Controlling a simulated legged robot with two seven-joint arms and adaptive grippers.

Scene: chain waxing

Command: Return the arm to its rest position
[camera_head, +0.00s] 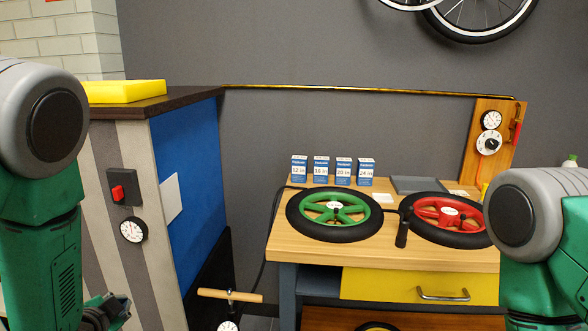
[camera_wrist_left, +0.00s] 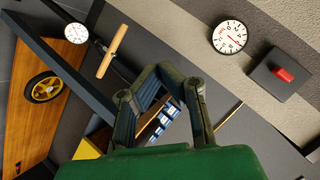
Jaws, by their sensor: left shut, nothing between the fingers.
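My left arm comes in at the left edge of the head view, hanging down with its green links. Part of my left gripper (camera_head: 105,312) shows at the bottom left, below the striped cabinet side and clear of the workbench. In the left wrist view the left gripper (camera_wrist_left: 165,72) has its fingers brought together with nothing between them. My right arm hangs at the right edge of the head view, in front of the bench's right end. Only a dark piece at its lower end shows at the bottom edge, so the right fingers cannot be made out.
The wooden workbench (camera_head: 278,243) bears a green wheel (camera_head: 333,206), a red wheel (camera_head: 447,213) and several blue boxes (camera_head: 343,171). A striped cabinet (camera_head: 100,170) with a red switch (camera_head: 118,192) and gauge (camera_head: 133,230) stands near my left arm. A wooden T-handle (camera_head: 230,296) sticks up between them.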

